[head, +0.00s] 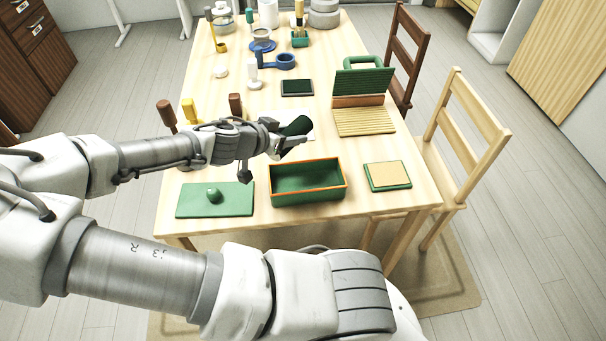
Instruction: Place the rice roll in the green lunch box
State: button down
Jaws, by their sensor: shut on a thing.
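The rice roll (298,125) is a dark green, rounded piece at the end of my arm. My gripper (291,138) is shut on it and holds it behind the green lunch box, towards the far side of the table. Part of the roll is hidden by the gripper. The green lunch box (308,199) is an open rectangular box with an orange-brown rim near the table's front edge. Its visible inside looks empty. The roll appears above and apart from the box; its exact height is hard to tell.
A green lid-like board with a round knob (232,202) lies left of the box. A green-edged tan square (387,175) lies right. A green ribbed open case (364,122) stands behind right. Brown and yellow upright items are near my forearm. Chairs stand along the right side.

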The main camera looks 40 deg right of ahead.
jog(key=s+d+m+g+p, duration=0.1)
jog(key=s+d+m+g, duration=0.15)
jog(key=s, duration=0.25)
jog(key=s+d+m+g+y+p, duration=0.1)
jog(key=s+d+m+g, duration=0.15)
jog(key=s, duration=0.25)
jog(key=s+d+m+g+p, duration=0.1)
jog(key=s+d+m+g, duration=0.15)
jog(key=s, duration=0.25)
jog(key=m+g+b, duration=0.1)
jog(key=b, duration=0.1)
send_over(322, 185)
jog(key=w+a, duration=0.2)
jog(key=a, duration=0.1)
jog(key=f, duration=0.8)
jog(key=shift+a, duration=0.2)
jog(key=shift+w+f+m, duration=0.1)
jog(key=shift+f+m, duration=0.05)
jog(key=shift+m, duration=0.1)
jog(key=shift+f, duration=1.85)
jog(key=shift+f, duration=0.1)
jog(key=shift+f+b, duration=0.15)
jog(key=shift+b, duration=0.3)
jog(key=c, duration=0.5)
grip_release()
jog(key=shift+r, duration=0.25)
